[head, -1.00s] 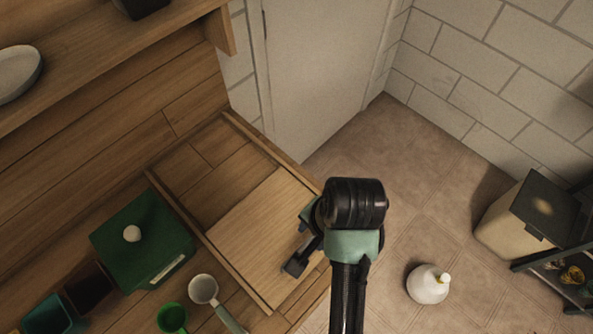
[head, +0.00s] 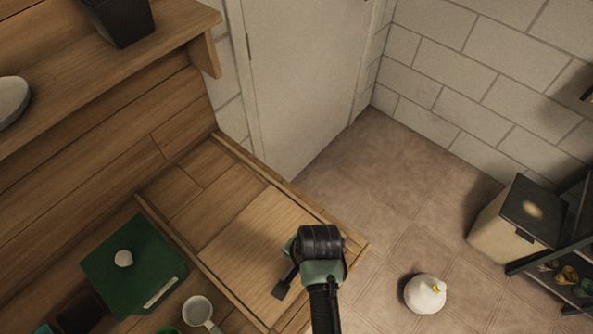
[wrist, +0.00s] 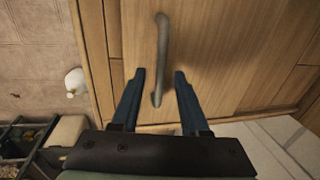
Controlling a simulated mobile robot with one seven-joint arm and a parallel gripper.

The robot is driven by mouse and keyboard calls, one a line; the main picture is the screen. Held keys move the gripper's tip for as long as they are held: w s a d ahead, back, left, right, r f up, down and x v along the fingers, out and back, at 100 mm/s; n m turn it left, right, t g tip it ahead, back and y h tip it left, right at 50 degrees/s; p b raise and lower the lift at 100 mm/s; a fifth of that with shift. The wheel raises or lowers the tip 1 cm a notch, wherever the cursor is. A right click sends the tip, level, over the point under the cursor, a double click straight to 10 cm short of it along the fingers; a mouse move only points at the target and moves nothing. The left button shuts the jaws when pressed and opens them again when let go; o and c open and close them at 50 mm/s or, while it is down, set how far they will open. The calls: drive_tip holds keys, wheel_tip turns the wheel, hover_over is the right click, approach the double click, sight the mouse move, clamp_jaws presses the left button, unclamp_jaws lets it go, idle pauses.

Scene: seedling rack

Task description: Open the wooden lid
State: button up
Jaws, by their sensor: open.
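The wooden lid (head: 245,232) is a pale board set in a framed recess of the wooden bench; it looks shut. In the wrist view the lid (wrist: 225,50) fills the upper middle and carries a grey bar handle (wrist: 162,50). My gripper (wrist: 159,72) is open, with one dark blue finger on each side of the handle's lower end. The handle lies between the fingers, and I see no clear contact. In the head view my gripper (head: 283,284) is over the lid's lower right part, and my wrist hides the handle.
A green box (head: 130,265) with a white knob and a white cup (head: 197,310) stand left of the recess. A white bottle (head: 425,293) and a lidded bin (head: 515,225) stand on the floor at right. A shelf (head: 160,50) juts out above the bench.

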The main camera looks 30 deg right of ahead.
clamp_jaws()
idle(1.4)
